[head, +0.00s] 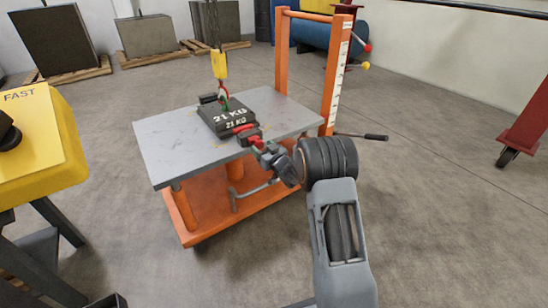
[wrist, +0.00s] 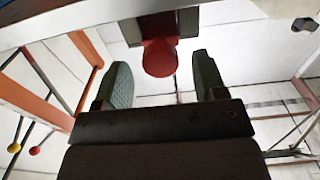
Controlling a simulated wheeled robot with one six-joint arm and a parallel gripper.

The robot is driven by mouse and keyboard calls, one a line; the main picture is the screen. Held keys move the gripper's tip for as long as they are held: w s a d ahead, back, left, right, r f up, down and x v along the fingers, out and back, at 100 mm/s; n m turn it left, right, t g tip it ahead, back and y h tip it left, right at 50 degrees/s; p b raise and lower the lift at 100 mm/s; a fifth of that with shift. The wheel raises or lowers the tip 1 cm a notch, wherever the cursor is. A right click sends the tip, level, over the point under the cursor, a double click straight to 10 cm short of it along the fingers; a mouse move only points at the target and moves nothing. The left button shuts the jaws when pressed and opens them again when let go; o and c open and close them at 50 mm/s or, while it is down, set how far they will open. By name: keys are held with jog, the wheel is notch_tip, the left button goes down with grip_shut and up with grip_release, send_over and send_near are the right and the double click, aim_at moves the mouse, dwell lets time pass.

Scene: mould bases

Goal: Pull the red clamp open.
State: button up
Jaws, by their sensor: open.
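A red clamp (head: 244,129) sits on the near side of a black block (head: 232,108) marked 21 KG, which rests on the grey table top. In the wrist view the red clamp's rounded end (wrist: 160,58) shows between my two fingertips, with a gap on each side. My gripper (head: 258,144) is open and reaches up to the clamp from the lower right; it also shows in the wrist view (wrist: 159,64). Neither finger appears to touch the red part. The clamp's far side is hidden by the block.
A yellow hook (head: 219,66) on a chain hangs above the block. The orange lift table (head: 168,157) has an upright orange frame (head: 328,85) at its right. A yellow FAST box (head: 40,130) stands at the left.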

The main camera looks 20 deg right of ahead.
jog(key=p+v, duration=0.2)
jog(key=v, duration=1)
jog(key=shift+p, duration=0.35)
jog(key=shift+s+r, duration=0.1)
jog(key=shift+r, duration=0.1)
jog(key=s+r+m+g+h+p, duration=0.1)
jog(key=s+r+g+h+p, duration=0.2)
jog(key=r+p, duration=0.85)
jog(key=s+r+m+g+h+p, duration=0.1)
jog(key=s+r+g+h+p, duration=0.25)
jog(key=r+p, duration=0.8)
jog(key=s+a+r+g+p, duration=0.2)
jog(key=s+r+p, duration=0.3)
jog(key=s+r, duration=0.5)
jog(key=s+a+r+m+g+y+p, duration=0.1)
jog(key=s+a+r+g+p, duration=0.2)
jog(key=s+r, duration=0.7)
jog(key=g+p, duration=0.2)
jog(key=shift+s+a+p, duration=0.2)
jog(key=shift+s+p, duration=0.05)
jog(key=shift+p, duration=0.05)
jog(key=shift+r+m, duration=0.15)
jog(key=shift+m, duration=0.15)
